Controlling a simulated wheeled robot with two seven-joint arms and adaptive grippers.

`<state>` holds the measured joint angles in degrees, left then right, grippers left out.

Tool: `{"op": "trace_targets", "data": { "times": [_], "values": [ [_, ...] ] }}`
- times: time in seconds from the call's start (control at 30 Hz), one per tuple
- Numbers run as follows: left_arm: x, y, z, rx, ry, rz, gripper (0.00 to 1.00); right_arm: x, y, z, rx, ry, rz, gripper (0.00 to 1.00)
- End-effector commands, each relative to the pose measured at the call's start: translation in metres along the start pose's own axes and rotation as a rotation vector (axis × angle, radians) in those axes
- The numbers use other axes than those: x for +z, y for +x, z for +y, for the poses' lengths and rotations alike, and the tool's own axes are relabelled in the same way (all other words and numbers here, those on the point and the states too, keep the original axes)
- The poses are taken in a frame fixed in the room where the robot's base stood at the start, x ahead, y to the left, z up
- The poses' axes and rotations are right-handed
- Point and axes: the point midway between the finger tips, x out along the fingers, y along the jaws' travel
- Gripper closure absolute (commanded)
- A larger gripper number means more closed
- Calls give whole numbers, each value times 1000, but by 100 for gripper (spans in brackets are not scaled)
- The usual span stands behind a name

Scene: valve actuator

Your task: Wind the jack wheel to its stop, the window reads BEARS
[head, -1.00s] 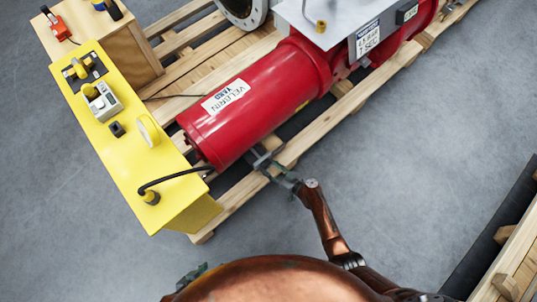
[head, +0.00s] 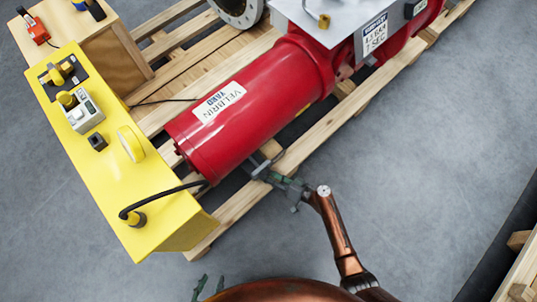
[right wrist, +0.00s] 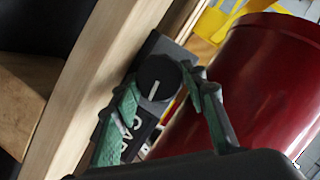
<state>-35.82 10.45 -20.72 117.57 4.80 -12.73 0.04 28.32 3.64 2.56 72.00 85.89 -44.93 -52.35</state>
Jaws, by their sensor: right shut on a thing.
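In the right wrist view, a round black knob (right wrist: 158,78) with a white line on its face sits between the two green fingers of my right gripper (right wrist: 160,90). The gripper is shut on it. Behind it is a dark plate (right wrist: 142,135) with white letters, mostly hidden by a finger. No window reading BEARS can be made out. In the head view my right gripper (head: 278,180) is at the lower edge of the red cylinder (head: 250,108), beside the pallet. My left gripper (head: 208,288) shows only its green fingertips, apart and empty, at the bottom edge.
The cylinder lies on a wooden pallet (head: 235,205). Another pallet (head: 520,275) is at lower right. Grey floor between is clear.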

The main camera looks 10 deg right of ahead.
Motion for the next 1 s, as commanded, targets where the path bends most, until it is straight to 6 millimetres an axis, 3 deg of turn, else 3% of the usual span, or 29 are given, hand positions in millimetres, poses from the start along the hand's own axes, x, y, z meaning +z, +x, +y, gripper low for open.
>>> {"op": "trace_targets", "data": {
  "times": [0.33, 0.37, 0.6, 1.0],
  "values": [
    [0, 0, 0, 0, 1, 2, 60, 3, 0, -2, -5, 5, -5, 85],
    [0, 0, 0, 0, 1, 2, 60, 3, 0, -2, -5, 5, -5, 60],
    [1, 0, 0, 1, 1, 1, 60, 2, 0, -1, -3, 3, -3, 44],
    [-1, 0, -1, -1, 2, 4, 60, 1, -9, 0, 0, 2, 0, 43]
  ]
}}
